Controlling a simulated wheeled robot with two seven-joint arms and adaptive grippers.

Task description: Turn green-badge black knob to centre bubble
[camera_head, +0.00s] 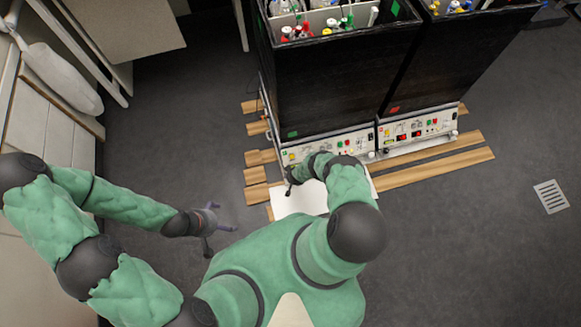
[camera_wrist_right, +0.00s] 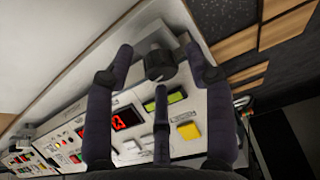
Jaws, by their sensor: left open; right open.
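A black knob (camera_wrist_right: 159,65) sits at the edge of a white control panel (camera_wrist_right: 196,105) in the right wrist view. My right gripper (camera_wrist_right: 158,75) is open, its fingers spread on either side of the knob; I cannot tell whether they touch it. In the head view the right gripper (camera_head: 296,178) is at the front of the left unit, low down. A green badge (camera_head: 292,134) marks that unit's black cabinet (camera_head: 330,85). My left gripper (camera_head: 212,219) is open and empty, away from the units. I cannot make out the bubble.
A second black cabinet with a red badge (camera_head: 394,110) stands to the right. Wooden slats (camera_head: 430,170) lie under and around the units. A white sheet (camera_head: 300,200) lies below my right arm. Grey floor is open at the right, with a drain grate (camera_head: 551,196).

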